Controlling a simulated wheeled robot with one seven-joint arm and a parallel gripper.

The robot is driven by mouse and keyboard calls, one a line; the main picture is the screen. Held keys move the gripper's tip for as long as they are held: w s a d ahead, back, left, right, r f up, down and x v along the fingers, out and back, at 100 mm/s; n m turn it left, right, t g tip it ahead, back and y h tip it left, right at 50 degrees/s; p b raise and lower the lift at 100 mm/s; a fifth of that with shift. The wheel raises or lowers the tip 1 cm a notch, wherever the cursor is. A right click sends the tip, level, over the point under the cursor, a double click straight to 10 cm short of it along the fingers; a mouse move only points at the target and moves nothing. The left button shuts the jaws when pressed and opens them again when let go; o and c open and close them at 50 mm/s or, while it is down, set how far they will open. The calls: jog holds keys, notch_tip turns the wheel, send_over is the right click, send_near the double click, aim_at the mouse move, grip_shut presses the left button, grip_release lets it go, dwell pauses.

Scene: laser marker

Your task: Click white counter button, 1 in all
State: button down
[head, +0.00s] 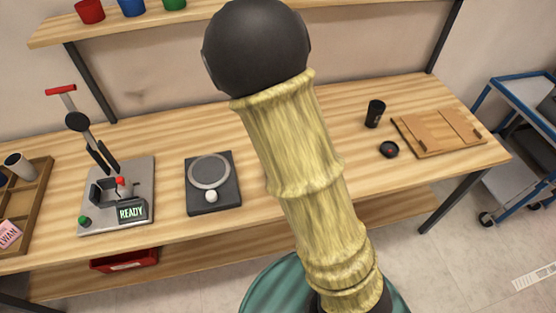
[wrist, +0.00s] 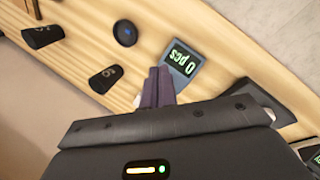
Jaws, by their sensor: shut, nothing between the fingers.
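A small dark counter display (wrist: 182,62) reading "0 pcs" shows upside down in the wrist view, just beyond my fingertips. My gripper (wrist: 158,72) is shut, its two fingers together and empty, pointing toward the display's near side. I cannot tell whether it touches anything. No white button shows clearly by this display; the fingers may cover it. In the head view my arm hides the middle of the bench, and neither the display nor my gripper can be made out there. A dark device with a round grey plate (head: 209,171) and a white knob (head: 211,196) stands left of my arm.
A grey machine with a lever (head: 103,194) and a "READY" display (head: 131,211) stands at left. A shelf (head: 200,14) runs above the bench (head: 350,92).

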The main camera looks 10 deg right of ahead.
jog(key=w+a+n+t+h, duration=0.2)
jog(key=w+n+t+h, duration=0.1)
jog(key=w+n, duration=0.5)
jog(key=shift+w+a+r+h+b, duration=0.3)
jog(key=shift+w+h, duration=0.1)
jog(key=shift+w, duration=0.3)
jog(key=shift+f, duration=0.15)
notch_tip(320, 180, down, 7)
jog(key=b, duration=0.6)
jog(key=shift+f+b, duration=0.55)
jog(key=shift+f, duration=0.25)
jog(key=shift+f, duration=0.15)
dwell(0.3)
jog(key=shift+f, duration=0.3)
